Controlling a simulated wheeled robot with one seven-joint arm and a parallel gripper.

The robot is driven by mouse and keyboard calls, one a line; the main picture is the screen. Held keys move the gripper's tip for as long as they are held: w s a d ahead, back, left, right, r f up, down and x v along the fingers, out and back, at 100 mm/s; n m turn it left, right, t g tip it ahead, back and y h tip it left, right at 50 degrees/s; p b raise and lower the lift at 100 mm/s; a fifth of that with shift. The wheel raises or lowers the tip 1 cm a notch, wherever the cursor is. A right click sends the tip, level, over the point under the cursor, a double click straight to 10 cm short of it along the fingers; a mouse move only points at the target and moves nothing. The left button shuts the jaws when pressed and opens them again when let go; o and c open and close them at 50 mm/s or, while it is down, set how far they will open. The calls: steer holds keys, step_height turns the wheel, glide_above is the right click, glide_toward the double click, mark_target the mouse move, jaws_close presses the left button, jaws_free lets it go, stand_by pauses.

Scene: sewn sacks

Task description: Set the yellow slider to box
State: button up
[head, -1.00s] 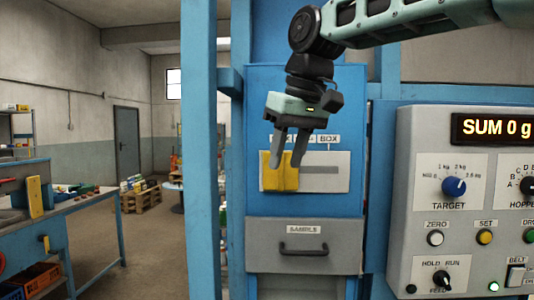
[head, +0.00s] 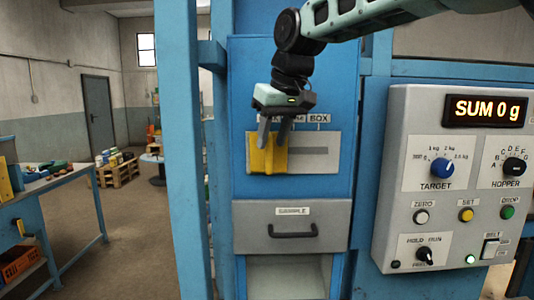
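The yellow slider (head: 268,156) sits at the left end of its pale plate (head: 329,139) on the blue cabinet front. A dark slot runs to the right of it. The BOX label (head: 319,118) is above the slot's right part; a label to its left is mostly hidden by my gripper. My gripper (head: 273,146) points down in front of the slider, its two fingers a little apart over the slider's upper part. Whether the fingers touch or clasp the slider cannot be made out.
Below is a grey drawer (head: 292,227) with a dark handle and an open bay under it. At right is a control panel (head: 382,207) with knobs, buttons and a display reading SUM 0 g. A blue post (head: 183,150) stands left of the cabinet.

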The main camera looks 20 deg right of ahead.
mark_target(267, 158)
steer(key=p+x, duration=0.1)
steer(key=x, duration=0.4)
steer(key=shift+w+a+f, duration=0.1)
steer(key=shift+w+f, duration=0.05)
steer(key=shift+f, duration=0.2)
jaws_close()
